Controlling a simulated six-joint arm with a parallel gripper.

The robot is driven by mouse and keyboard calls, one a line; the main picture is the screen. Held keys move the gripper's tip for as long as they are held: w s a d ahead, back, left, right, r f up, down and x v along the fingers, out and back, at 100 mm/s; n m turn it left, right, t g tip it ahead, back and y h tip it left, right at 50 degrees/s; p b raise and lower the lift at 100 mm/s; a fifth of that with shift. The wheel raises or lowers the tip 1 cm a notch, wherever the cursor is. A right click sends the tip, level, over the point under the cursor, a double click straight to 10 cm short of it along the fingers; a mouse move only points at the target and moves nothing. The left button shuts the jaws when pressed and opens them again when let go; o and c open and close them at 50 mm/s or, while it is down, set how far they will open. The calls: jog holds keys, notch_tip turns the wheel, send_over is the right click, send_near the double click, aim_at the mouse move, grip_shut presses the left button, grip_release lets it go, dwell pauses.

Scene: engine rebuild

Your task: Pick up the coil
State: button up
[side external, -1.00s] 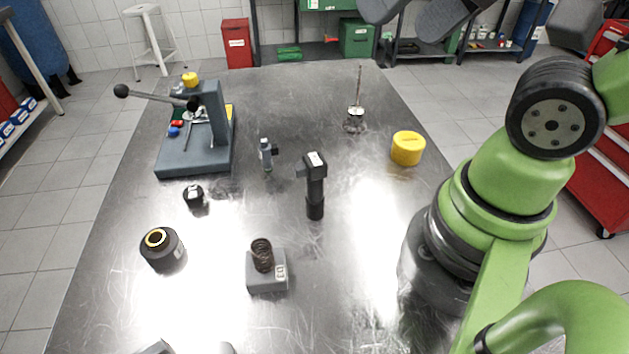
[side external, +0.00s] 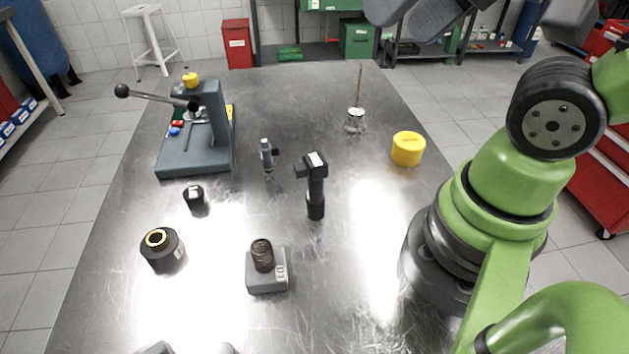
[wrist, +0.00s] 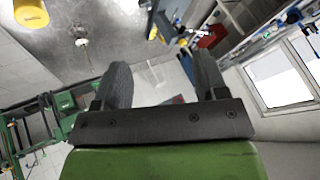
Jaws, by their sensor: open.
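A black ignition-coil-shaped part (side external: 316,185) stands upright on the metal table in the side view. It has a blocky head with a pale label and a narrow round body. A dark spiral spring (side external: 262,255) stands on a small grey block, nearer the camera. My gripper (wrist: 160,82) shows in the wrist view with its two dark fingers apart and nothing between them. It is up off the table, away from both parts. Dark grey shapes at the top edge of the side view look like parts of my gripper, cut off by the frame.
On the table (side external: 120,235) stand a grey lever press (side external: 195,162), a small injector-like part (side external: 267,156), a yellow round part (side external: 408,149), a glass vessel with a rod (side external: 355,120), a black ring-topped part (side external: 162,249) and a small black part (side external: 195,198). Bare metal lies between them.

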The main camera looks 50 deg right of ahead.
jog(key=w+a+f+m+g, duration=0.1)
jog(key=w+f+m+g, duration=0.4)
jog(key=m, duration=0.6)
jog(key=m+g+h, duration=0.2)
jog(key=m, duration=0.7)
send_over(313, 160)
jog(key=f, duration=0.6)
jog(key=shift+w+d+f, duration=0.15)
jog(key=shift+w+f, duration=0.05)
jog(key=shift+f, duration=0.55)
jog(key=f, duration=0.9)
jog(key=shift+s+f, duration=0.2)
jog(key=shift+f, duration=0.05)
jog(key=shift+c, duration=0.2)
jog(key=c, duration=1)
